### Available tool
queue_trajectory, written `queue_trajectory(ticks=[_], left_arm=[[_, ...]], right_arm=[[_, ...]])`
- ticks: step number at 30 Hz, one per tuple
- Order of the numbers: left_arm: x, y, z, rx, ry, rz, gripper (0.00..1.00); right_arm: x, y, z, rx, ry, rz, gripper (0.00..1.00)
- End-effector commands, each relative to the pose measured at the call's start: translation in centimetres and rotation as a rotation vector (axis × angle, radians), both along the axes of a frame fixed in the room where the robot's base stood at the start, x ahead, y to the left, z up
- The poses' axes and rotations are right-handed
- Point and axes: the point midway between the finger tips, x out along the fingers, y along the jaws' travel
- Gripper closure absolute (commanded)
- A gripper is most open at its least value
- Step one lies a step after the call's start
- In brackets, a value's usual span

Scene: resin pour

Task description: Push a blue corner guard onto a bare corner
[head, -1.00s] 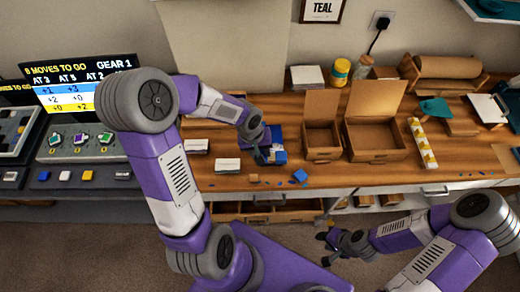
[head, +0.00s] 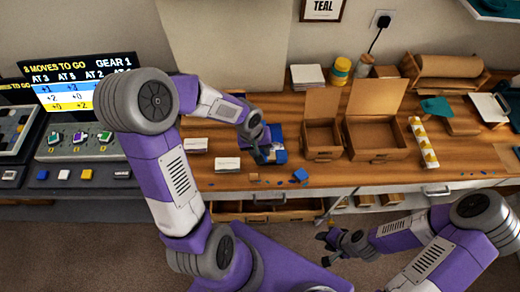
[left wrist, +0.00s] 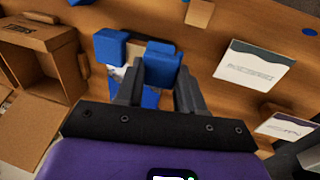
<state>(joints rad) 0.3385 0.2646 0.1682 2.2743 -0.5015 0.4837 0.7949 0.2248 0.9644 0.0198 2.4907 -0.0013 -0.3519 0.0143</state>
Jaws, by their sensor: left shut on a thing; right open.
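My left gripper (head: 262,158) reaches down over the bench. In the left wrist view its fingers (left wrist: 159,92) are shut on a blue corner guard (left wrist: 163,62). Another blue guard (left wrist: 110,46) sits close beside it, with a pale item (left wrist: 138,50) partly visible between them. More blue (left wrist: 150,98) shows below, between the fingers. In the head view this blue and white cluster (head: 279,155) lies by the gripper, partly hidden by it. I cannot tell whether the held guard touches a corner. My right gripper (head: 325,248) is open and empty, low in front of the bench.
Two open cardboard boxes (head: 322,155) (head: 376,157) stand right of the cluster. White cards on stands (head: 227,164) (head: 196,145) stand left. Small blue pieces (head: 300,174) lie near the bench's front edge. Drawers (head: 290,213) stand open below.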

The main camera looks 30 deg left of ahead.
Motion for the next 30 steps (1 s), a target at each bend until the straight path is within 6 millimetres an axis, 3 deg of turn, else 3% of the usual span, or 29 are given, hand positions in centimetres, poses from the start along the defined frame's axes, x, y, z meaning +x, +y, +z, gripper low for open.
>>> queue_trajectory(ticks=[30], left_arm=[[0.0, 0.0, -1.2, 0.0, 0.0, 0.0, 1.0]], right_arm=[[0.0, 0.0, -1.4, 0.0, 0.0, 0.0, 0.57]])
